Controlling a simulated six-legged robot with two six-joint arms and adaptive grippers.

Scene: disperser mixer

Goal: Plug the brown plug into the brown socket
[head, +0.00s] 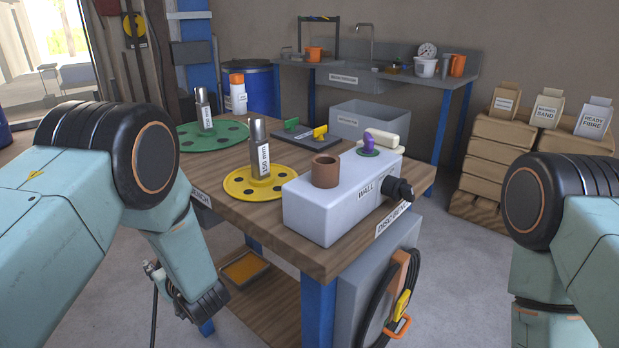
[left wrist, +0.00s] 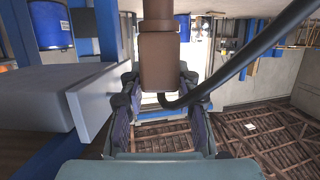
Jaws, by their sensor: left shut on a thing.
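The brown socket (head: 325,171) is a short, upright, round brown piece on top of the grey box marked WALL (head: 318,212). The box stands on the bench's near right corner. In the left wrist view the brown plug (left wrist: 158,62) sits between the fingers of my left gripper (left wrist: 157,108), with a black cord curving off to the right. My left gripper is shut on the plug. In the head view this gripper (head: 160,282) is mostly hidden by my arm, low and left of the bench, well away from the socket. My right gripper is out of view.
The bench (head: 315,255) also holds a yellow disc (head: 242,190), a green disc (head: 190,136) and a purple piece on the box. A black cable (head: 380,305) hangs on the bench's side. Open floor lies at the right, before stacked crates (head: 498,165).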

